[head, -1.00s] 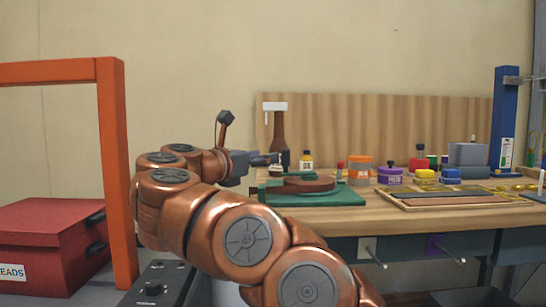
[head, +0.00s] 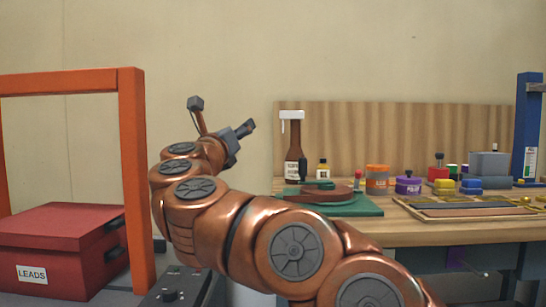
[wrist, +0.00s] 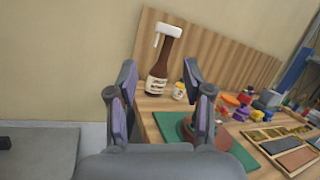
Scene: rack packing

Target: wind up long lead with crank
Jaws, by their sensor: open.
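A brown round reel (head: 325,194) lies on a green mat (head: 368,208) near the left end of the workbench. A dark upright knob (head: 303,170) stands at its left side and looks like the crank handle. My gripper (head: 247,127) is raised in the air left of the bench, above the reel's height, open and empty. In the wrist view its fingers (wrist: 158,85) are spread apart, with the reel (wrist: 188,127) partly hidden behind the right finger. The green mat (wrist: 235,155) also shows there. I cannot make out a lead.
A brown bottle (head: 294,145) with a white top stands behind the reel, beside a small yellow bottle (head: 323,168). Several jars and a tray (head: 470,213) lie right. An orange frame (head: 132,180) and a red box (head: 60,240) labelled LEADS stand left.

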